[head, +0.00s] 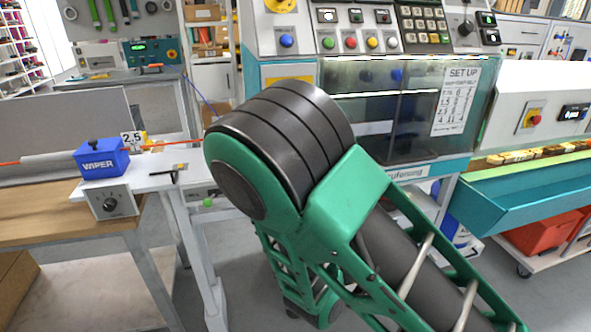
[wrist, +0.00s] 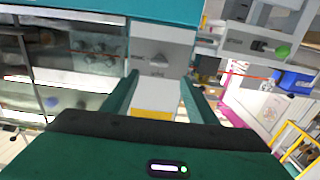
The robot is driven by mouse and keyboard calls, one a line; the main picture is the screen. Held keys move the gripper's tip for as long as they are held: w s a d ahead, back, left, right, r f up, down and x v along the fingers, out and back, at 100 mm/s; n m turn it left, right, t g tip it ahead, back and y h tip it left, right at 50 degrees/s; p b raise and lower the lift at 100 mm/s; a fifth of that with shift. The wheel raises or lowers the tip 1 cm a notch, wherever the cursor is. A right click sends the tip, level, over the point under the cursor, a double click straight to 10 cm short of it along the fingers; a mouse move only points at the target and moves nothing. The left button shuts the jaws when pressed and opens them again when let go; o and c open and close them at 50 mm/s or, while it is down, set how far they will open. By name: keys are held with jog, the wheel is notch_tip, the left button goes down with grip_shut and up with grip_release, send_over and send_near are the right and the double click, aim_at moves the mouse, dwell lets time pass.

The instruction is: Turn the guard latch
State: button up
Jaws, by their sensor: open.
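In the wrist view, which looks upside down, a small dark lever-like part, likely the guard latch (wrist: 158,59), sits on a pale grey panel. It is small and its turn position is hard to tell. My gripper (wrist: 159,76) shows as two green fingers, apart, with nothing between them. The latch appears between and beyond the fingertips; I cannot tell the remaining gap. The clear guard window (head: 390,110) is in the head view, and it also shows in the wrist view (wrist: 75,65). In the head view my green and black arm hides the latch and the gripper.
A control panel with buttons (head: 350,42) is above the guard. A yellow label (wrist: 152,115) is on the latch panel. A blue wiper box (head: 101,158) stands on the bench at left. A teal trough (head: 530,195) and red bin (head: 545,232) are at right.

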jog(key=x, duration=1)
jog(key=shift+w, duration=0.3)
jog(key=shift+r, duration=0.1)
jog(key=c, duration=1.1)
